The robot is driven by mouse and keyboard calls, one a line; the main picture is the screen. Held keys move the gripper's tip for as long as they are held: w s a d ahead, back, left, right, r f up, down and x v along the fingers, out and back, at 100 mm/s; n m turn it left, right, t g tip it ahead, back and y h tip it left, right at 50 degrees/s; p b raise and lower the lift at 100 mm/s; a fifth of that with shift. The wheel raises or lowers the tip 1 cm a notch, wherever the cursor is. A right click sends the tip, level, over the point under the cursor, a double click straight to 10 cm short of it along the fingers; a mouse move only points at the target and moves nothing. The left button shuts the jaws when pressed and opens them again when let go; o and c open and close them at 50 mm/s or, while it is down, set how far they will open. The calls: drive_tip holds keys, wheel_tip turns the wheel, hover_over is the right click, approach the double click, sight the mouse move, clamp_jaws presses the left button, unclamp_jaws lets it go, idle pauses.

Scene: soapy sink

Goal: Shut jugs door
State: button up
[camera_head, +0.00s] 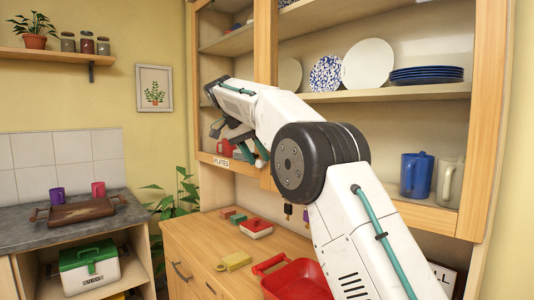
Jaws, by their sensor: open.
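A wall cupboard stands open on its right side, with a blue jug (416,175) and a grey-beige jug (449,182) upright on its lower shelf. No label reading "jugs" is visible. A light wooden upright (488,110) borders this opening on the right; I cannot tell whether it is an open door or the cupboard's side. My gripper (252,154) is open in front of this left part, well left of the jugs. My arm hides the middle of the cupboard, and the fingertips are partly hidden.
White and blue plates (368,64) stand on the shelf above the jugs. Below, the wooden counter (200,240) holds a red tray (297,281), a yellow block (234,261) and a red-and-white dish (256,229). A plant (178,198) stands left of it.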

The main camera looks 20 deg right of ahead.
drive_tip(key=s+r, duration=0.4)
drive_tip(key=s, duration=1.2)
drive_tip(key=shift+a, duration=0.25)
